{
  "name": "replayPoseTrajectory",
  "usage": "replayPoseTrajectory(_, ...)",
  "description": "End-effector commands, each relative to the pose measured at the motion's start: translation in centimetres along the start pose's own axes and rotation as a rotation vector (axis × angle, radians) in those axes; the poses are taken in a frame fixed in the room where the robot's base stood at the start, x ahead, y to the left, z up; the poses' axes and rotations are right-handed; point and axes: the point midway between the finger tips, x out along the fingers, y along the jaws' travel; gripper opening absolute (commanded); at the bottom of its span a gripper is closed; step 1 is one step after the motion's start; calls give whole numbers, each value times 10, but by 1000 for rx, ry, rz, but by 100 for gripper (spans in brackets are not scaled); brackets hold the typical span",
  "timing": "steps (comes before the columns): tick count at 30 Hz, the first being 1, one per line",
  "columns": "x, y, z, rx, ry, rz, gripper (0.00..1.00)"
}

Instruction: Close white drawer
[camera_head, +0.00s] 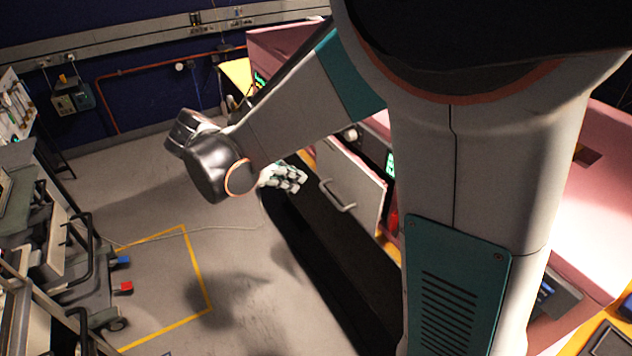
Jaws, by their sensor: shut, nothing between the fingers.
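The white drawer (352,178) shows its pale front panel with a bar handle (337,196), right of centre in the head view. Its front appears to stand out from the pink foam enclosure behind it, with a dark gap along its upper right side. How far it is pulled out is hard to tell, as my arm hides part of it. My gripper (291,178) is shut and empty, just left of the drawer front and apart from the handle in the picture.
The pink foam enclosure (603,205) runs behind my arm. A dark strip lies along the floor below the drawer. A wheeled cart (75,285) stands at the left. The grey floor with a yellow taped outline (200,275) is mostly clear; a cable crosses it.

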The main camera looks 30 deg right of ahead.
Motion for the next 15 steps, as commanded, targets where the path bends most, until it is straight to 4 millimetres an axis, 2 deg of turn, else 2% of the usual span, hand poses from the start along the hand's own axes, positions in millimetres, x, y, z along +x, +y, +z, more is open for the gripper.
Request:
replayPoseTrajectory(5,26,0,0,3,1,-3,0)
replayPoseTrajectory(15,94,0,-1,3,2,-3,0)
